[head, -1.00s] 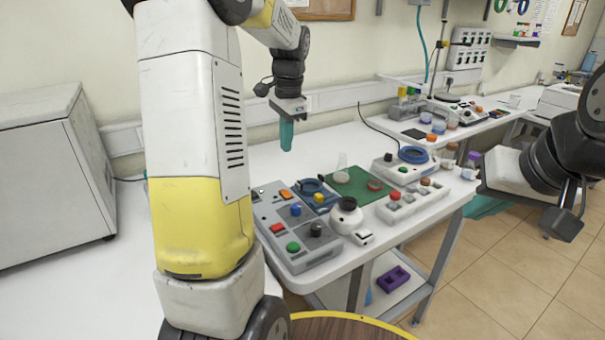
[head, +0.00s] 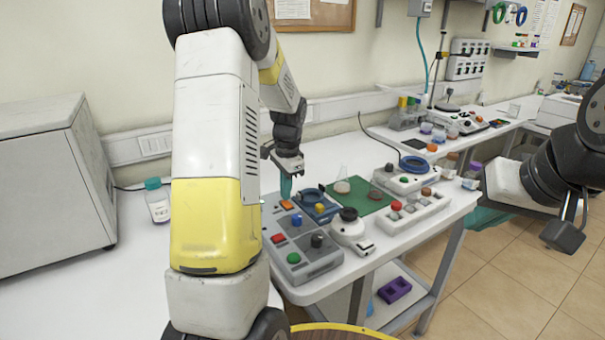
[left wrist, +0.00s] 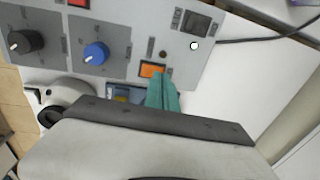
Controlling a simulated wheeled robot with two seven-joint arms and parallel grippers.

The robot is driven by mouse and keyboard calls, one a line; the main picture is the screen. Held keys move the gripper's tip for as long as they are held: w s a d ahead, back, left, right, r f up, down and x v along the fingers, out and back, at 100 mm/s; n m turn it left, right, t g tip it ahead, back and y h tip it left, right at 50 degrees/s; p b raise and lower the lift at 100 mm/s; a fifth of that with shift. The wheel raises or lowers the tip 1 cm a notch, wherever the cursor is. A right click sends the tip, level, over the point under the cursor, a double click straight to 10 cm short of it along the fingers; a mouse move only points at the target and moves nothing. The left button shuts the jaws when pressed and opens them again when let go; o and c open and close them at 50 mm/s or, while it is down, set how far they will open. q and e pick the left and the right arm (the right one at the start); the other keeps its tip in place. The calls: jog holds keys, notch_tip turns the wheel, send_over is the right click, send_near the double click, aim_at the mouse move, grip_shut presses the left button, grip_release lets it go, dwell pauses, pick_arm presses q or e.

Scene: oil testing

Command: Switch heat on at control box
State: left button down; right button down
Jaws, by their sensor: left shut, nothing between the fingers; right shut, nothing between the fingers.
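The grey control box (head: 305,263) lies on the table, with an orange rocker switch (head: 287,204), a blue knob (head: 297,220), a black knob (head: 317,240), and red and green buttons. My left gripper (head: 286,190) is shut and empty, its teal fingers pointing down at the orange switch. In the left wrist view the closed fingertips (left wrist: 162,85) are right at the lit orange switch (left wrist: 152,70); I cannot tell whether they touch it. The blue knob (left wrist: 95,53) and black knob (left wrist: 24,43) also show there. My right gripper (head: 564,234) is at the right edge, away from the table, its fingers hardly visible.
A blue device (head: 318,202), a green mat (head: 365,198) with a flask (head: 342,183), and a white microscope-like instrument (head: 349,229) stand close to the box. A capped bottle (head: 157,202) stands at the left. The white table left of the box is mostly clear.

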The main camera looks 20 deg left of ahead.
aim_at(290, 207)
pick_arm(q)
jog(key=shift+f, duration=0.55)
jog(key=shift+w+a+f, duration=0.1)
jog(key=shift+a+f, duration=0.05)
jog(key=shift+f, duration=0.1)
jog(key=shift+s+d+r, duration=0.25)
jog(key=shift+s+d, duration=0.25)
jog(key=shift+d, duration=0.15)
jog(key=shift+r, duration=0.1)
notch_tip(290, 207, up, 8)
jog(key=shift+s+d+f, duration=0.2)
jog(key=shift+s+d, duration=0.1)
jog(key=shift+d, duration=0.05)
